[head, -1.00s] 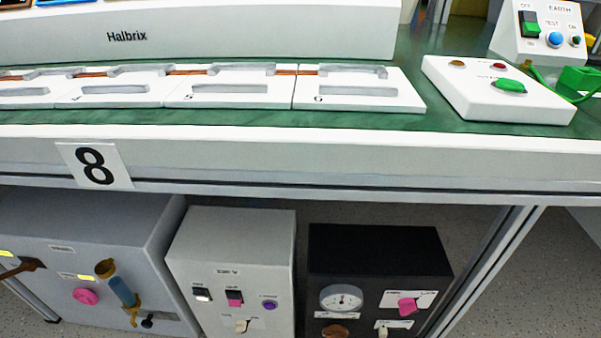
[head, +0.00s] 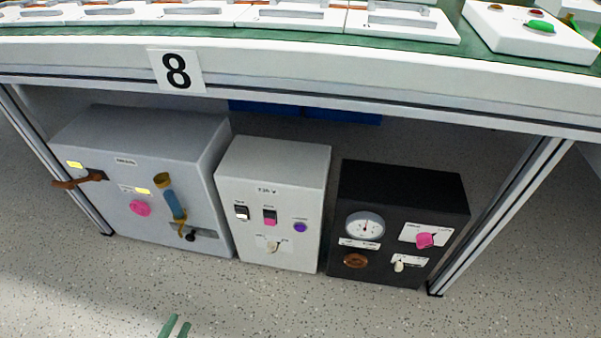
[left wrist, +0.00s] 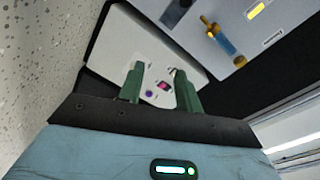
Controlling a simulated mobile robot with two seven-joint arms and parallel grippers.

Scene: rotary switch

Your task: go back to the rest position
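My right gripper is not in view.
A grey box (head: 110,180) with a brown lever stands left of the white box. A black box (head: 400,255) with a gauge and pink knob stands right. The bench (head: 300,85), marked 8, overhangs them. Its legs stand at both sides. The speckled floor (head: 290,310) in front is clear.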

